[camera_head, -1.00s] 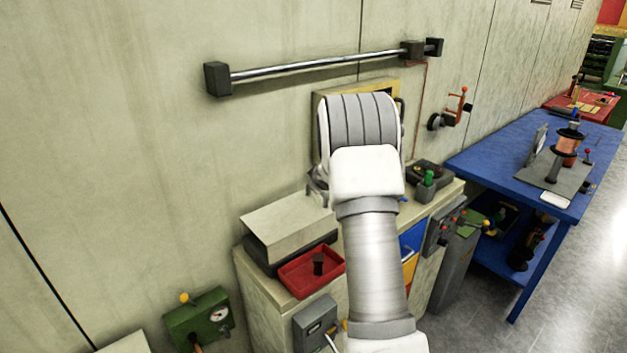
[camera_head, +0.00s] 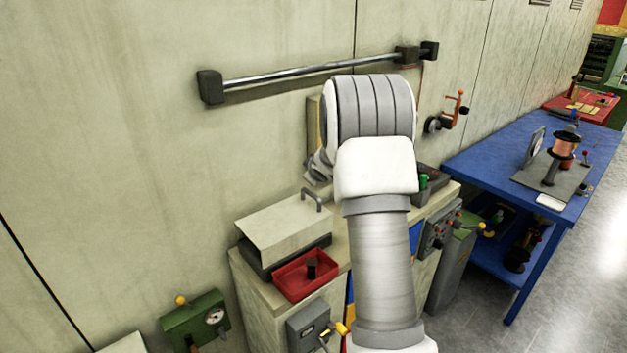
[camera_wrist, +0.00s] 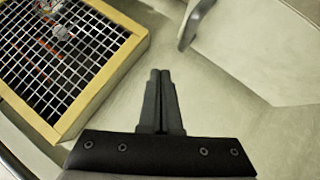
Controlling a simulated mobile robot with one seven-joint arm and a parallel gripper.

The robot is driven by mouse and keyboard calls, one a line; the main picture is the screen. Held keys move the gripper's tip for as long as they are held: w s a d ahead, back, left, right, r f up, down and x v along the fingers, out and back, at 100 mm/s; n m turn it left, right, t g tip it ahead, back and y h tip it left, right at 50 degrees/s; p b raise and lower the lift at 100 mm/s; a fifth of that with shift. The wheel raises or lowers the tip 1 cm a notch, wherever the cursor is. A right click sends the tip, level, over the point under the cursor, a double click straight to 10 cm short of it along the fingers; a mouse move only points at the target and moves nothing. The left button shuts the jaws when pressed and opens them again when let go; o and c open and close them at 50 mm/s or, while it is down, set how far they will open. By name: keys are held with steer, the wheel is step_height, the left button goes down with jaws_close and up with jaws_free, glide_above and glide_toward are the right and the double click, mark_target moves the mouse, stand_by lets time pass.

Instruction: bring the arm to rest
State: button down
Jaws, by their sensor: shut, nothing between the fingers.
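My gripper (camera_wrist: 160,82) shows in the wrist view with its two dark fingers together and nothing between them. It points over a pale surface, between a yellow-framed wire grid (camera_wrist: 112,77) on the left and a grey handle (camera_wrist: 192,25) at the top. In the head view my white and grey arm rises from the bottom and bends at the top in front of the wall. The arm hides the gripper there.
A pale cabinet (camera_head: 262,304) carries a box with a handle (camera_head: 284,222) and a red tray (camera_head: 287,285). A metal rail (camera_head: 300,71) runs along the wall above. A blue table (camera_head: 480,163) stands at the right, with open floor (camera_head: 590,290) beside it.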

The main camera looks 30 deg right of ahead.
steer(key=s+a+r+m+g+b, duration=0.1)
steer(key=s+a+r+m, duration=0.1)
steer(key=s+a+r, duration=0.65)
steer(key=s+a+r+m+b, duration=0.15)
steer(key=s+a+r, duration=0.35)
steer(key=s, duration=0.6)
steer(key=s+a+f+g+y, duration=0.1)
steer(key=s+a+f+g, duration=0.1)
steer(key=s+a, duration=0.4)
steer(key=s+a+f+m+g+y, duration=0.1)
steer(key=s+a, duration=0.5)
steer(key=s, duration=1)
steer(key=shift+s+f+g+y+b, duration=0.25)
steer(key=shift+f+g+y+b, duration=0.2)
steer(key=shift+f, duration=0.45)
steer(key=shift+m, duration=0.25)
